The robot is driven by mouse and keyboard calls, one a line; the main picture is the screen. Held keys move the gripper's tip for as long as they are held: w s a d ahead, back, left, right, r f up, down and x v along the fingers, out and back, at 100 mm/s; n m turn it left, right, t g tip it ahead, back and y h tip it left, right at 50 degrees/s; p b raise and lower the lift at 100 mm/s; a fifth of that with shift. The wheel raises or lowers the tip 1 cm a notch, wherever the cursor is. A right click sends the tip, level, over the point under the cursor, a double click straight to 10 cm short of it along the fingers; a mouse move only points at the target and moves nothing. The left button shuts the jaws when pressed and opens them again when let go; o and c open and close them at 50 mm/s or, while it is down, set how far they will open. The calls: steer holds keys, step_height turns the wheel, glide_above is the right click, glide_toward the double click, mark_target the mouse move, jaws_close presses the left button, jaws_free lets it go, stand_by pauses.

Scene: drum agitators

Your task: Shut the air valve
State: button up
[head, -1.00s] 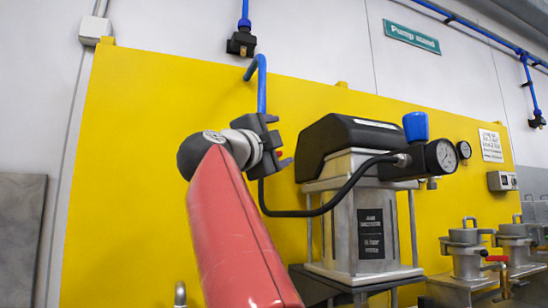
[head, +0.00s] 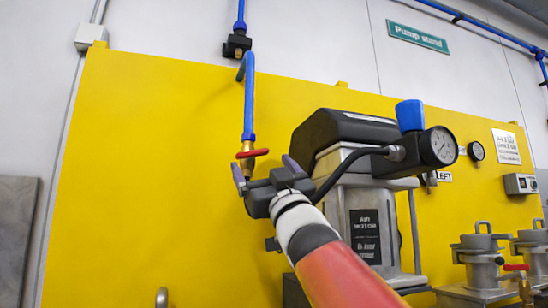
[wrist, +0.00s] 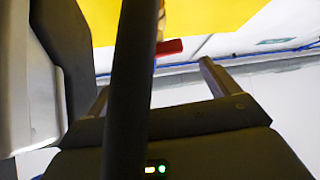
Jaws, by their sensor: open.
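The air valve (head: 246,160) is a brass body with a red lever (head: 252,153) at the lower end of a blue pipe on the yellow panel. In the head view the lever lies crosswise to the upright pipe. My gripper (head: 264,168) is open just below the lever, its two fingers pointing up, one on each side of the valve in the picture. I cannot tell whether it touches. The red lever also shows in the wrist view (wrist: 170,47), beyond the fingertips and partly hidden by a black hose.
The black hose (wrist: 130,90) crosses close in front of the wrist camera. The air motor (head: 365,210) with its black top, blue-capped regulator (head: 410,115) and gauge (head: 439,146) stands just right of my gripper. The yellow panel to the left is clear.

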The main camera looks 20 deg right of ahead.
mark_target(254, 156)
steer(key=shift+w+d+g, duration=0.1)
steer(key=shift+w+g, duration=0.2)
steer(key=shift+w, duration=0.15)
steer(key=p+x, duration=0.3)
steer(key=x, duration=0.4)
steer(key=shift+p, duration=0.35)
steer(key=shift+c, duration=0.2)
